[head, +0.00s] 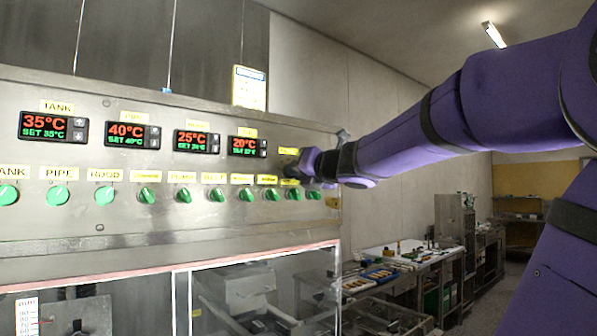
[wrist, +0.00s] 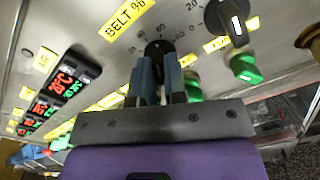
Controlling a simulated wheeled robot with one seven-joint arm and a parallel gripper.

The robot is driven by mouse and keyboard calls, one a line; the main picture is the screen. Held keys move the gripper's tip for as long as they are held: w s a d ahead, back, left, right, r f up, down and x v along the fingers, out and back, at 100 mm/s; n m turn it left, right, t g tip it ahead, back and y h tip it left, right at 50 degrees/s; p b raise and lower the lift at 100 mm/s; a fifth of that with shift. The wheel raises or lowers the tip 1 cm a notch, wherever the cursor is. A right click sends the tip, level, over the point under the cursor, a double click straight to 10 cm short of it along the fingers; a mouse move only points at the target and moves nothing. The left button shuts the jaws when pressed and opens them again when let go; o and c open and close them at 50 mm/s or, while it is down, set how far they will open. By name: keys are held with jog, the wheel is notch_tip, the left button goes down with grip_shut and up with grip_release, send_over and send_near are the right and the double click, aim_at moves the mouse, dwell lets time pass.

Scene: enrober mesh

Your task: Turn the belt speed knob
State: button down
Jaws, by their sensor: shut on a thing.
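The belt speed knob (wrist: 157,46) is a black knob under a yellow label (wrist: 126,18) that reads BELT %. It shows in the wrist view just beyond my fingertips, with a printed number scale around it. My gripper (wrist: 159,72) has its two blue-grey fingers on either side of the knob, shut on it. In the head view my gripper (head: 300,168) is at the right end of the steel control panel (head: 90,230). There the knob is hidden behind the gripper.
Another black knob (wrist: 226,16) with a white pointer line is to the right in the wrist view, with a green switch (wrist: 245,68) below it. Several green switches (head: 146,195) line the panel under red-digit displays (head: 54,126). A cluttered bench (head: 385,268) stands behind, right.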

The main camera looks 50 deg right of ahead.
jog(key=shift+m, duration=1)
jog(key=c, duration=1.2)
grip_release()
jog(key=shift+o, duration=0.2)
jog(key=v, duration=1)
jog(key=shift+s, duration=0.4)
